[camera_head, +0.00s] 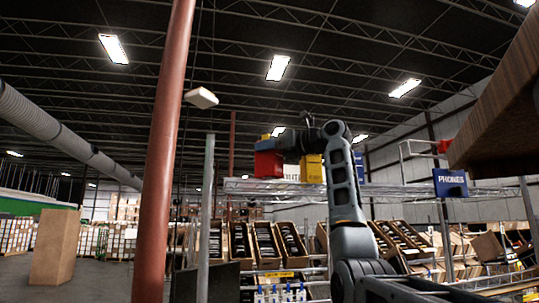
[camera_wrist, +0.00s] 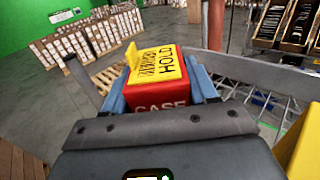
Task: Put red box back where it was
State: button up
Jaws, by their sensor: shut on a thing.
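The red box (camera_head: 268,164) has a yellow top part and shows left of my arm in the head view, at about the level of the metal shelf rail. In the wrist view the red box (camera_wrist: 160,97) sits between the blue fingers of my gripper (camera_wrist: 160,88). Its yellow flap reads "HOLD", and "CASE" shows on its near face. My gripper is shut on it. Whether the box touches the shelf cannot be told.
A yellow box (camera_head: 311,168) stands just right of the red box; a yellow surface (camera_wrist: 305,148) shows at lower right in the wrist view. The wire rack (camera_head: 400,191) runs behind. A red column (camera_head: 163,160) stands left. Tilted cartons (camera_head: 265,244) fill the racks below.

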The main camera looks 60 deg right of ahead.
jog(key=shift+f, duration=0.8)
jog(key=shift+f, duration=0.1)
jog(key=o, duration=0.9)
jog(key=shift+c, duration=0.2)
jog(key=s+a+b, duration=0.1)
jog(key=s+b, duration=0.2)
jog(key=s, duration=0.9)
jog(key=shift+b, duration=0.4)
jog(key=shift+s, duration=0.1)
